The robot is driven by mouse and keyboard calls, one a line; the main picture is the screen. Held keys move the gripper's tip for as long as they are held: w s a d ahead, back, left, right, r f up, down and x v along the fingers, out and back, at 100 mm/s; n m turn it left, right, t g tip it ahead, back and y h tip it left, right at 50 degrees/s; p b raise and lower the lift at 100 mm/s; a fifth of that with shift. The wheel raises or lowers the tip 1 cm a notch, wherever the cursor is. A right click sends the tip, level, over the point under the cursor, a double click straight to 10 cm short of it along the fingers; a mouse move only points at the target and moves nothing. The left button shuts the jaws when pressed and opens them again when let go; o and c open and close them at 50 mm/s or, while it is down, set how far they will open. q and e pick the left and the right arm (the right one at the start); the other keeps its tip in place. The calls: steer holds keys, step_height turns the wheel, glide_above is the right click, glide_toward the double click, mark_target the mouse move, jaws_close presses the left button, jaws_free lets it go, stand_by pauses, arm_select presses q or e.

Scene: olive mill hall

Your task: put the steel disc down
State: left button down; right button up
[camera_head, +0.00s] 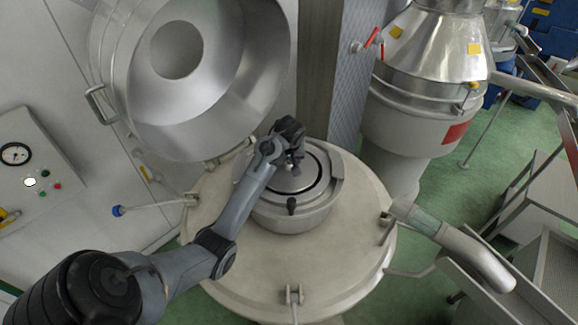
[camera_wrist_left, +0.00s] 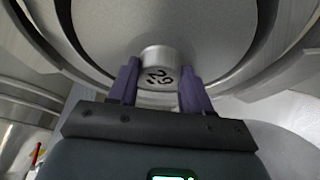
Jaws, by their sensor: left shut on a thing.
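The steel disc (camera_head: 310,178) lies level at the open top of a round steel housing (camera_head: 290,218), with a dark ring around its edge. My left gripper (camera_head: 295,166) reaches over it from the left and covers its far part. In the left wrist view, the gripper's two purple fingers (camera_wrist_left: 162,90) are shut on the disc's short round knob (camera_wrist_left: 158,56), which bears dark digits. The disc's grey face (camera_wrist_left: 150,18) spreads out behind the knob. I cannot tell whether the disc rests on the housing or hangs just above it. My right gripper is not in view.
The housing stands on a wide round pale machine top (camera_head: 240,285) with clamps at its rim. A large open steel lid (camera_head: 205,85) stands behind it. A steel hopper (camera_head: 425,90) is at the right. A gauge panel (camera_head: 25,165) is at the left.

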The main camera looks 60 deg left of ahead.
mark_target(289, 168)
arm_select(q)
step_height(289, 168, down, 3)
steer(key=shift+r+p, duration=0.1)
steer(key=shift+p, duration=0.35)
steer(key=shift+f, duration=0.3)
steer(key=shift+f, duration=0.4)
steer(key=shift+f, duration=0.2)
steer(key=shift+c, duration=2.4)
jaws_free()
